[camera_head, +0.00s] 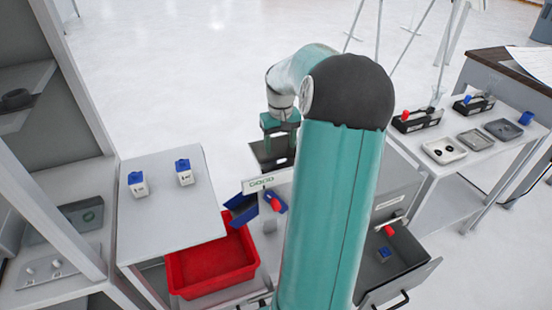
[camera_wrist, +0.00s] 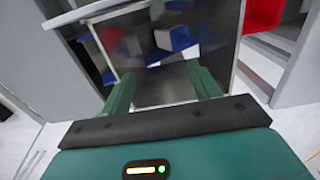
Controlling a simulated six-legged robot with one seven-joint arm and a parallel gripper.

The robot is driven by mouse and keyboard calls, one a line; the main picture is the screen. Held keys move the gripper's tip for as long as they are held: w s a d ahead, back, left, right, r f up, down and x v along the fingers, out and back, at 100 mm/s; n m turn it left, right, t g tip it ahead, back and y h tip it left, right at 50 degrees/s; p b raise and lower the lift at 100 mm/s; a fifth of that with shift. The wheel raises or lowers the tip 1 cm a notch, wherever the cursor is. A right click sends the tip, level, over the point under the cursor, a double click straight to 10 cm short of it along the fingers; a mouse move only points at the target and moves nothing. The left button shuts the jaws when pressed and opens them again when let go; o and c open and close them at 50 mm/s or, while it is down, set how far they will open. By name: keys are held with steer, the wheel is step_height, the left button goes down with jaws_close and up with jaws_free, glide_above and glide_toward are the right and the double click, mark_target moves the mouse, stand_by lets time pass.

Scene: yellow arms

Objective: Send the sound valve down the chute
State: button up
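My gripper (camera_head: 280,122) hangs behind the GOOD sign (camera_head: 258,183), above a dark panel (camera_head: 270,155). A blue chute (camera_head: 240,208) sits below the sign. A red and blue part (camera_head: 276,203) lies beside it. Beyond the fingertips, the wrist view shows blurred blue, red and white shapes (camera_wrist: 165,42). Two white valves with blue tops, one left (camera_head: 138,184) and one right (camera_head: 184,172), stand on the grey table (camera_head: 170,222). Which valve is sound, I cannot tell.
An open drawer (camera_head: 400,268) at right holds a blue part and a red part. Trays and black fixtures stand on the right bench (camera_head: 470,150). Shelves rise at left.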

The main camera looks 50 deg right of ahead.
steer(key=shift+r, duration=0.1)
step_height(320, 180, up, 14)
stand_by(0.5)
steer(key=shift+f, duration=0.2)
